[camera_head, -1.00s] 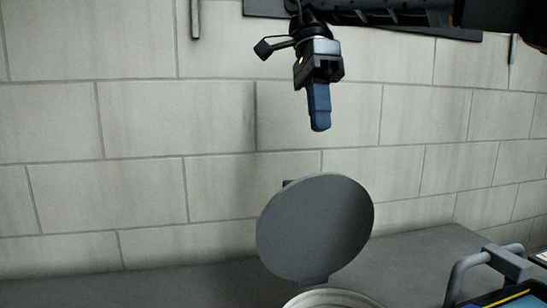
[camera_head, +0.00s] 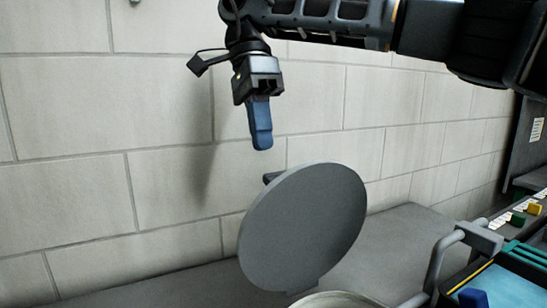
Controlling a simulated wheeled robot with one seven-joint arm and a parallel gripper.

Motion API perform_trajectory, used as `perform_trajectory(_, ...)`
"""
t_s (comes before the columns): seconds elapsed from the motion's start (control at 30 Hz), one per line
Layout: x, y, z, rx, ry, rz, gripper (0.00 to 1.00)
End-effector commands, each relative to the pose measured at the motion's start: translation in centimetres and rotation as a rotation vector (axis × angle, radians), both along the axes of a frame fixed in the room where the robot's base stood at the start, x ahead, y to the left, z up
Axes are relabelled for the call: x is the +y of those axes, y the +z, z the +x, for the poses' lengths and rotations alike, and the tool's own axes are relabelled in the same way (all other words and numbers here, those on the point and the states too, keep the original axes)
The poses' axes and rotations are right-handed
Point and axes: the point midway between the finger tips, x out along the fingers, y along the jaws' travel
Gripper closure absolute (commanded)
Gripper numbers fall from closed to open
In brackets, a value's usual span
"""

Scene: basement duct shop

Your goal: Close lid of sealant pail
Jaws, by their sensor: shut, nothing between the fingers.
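The sealant pail's round grey lid (camera_head: 303,228) stands open, tilted up on its hinge at the back of the pail. Only the pale rim of the pail (camera_head: 338,299) shows at the bottom edge; the rest of the pail is out of frame. My gripper (camera_head: 262,143) hangs pointing down with its blue fingers shut and empty. In the picture it is above and a little left of the lid's top edge, apart from it.
A grey bench top (camera_head: 385,245) runs along the block wall (camera_head: 80,120) behind the lid. A grey tubular handle (camera_head: 440,262) and a blue-topped item (camera_head: 505,285) stand at the lower right. Small coloured blocks (camera_head: 527,212) lie at the far right.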

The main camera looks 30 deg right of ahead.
Motion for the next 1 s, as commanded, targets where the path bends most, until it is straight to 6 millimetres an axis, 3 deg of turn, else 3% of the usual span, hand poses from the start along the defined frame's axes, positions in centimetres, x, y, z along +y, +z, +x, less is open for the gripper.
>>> perform_trajectory(0.1, -0.1, -2.3, -0.9, 0.003, 0.002, -0.002, 1.00)
perform_trajectory(0.43, 0.0, -2.3, -4.2, 0.000, 0.000, 0.000, 1.00)
perform_trajectory(1.0, -0.1, -2.4, -4.7, -0.012, 0.000, -0.001, 1.00)
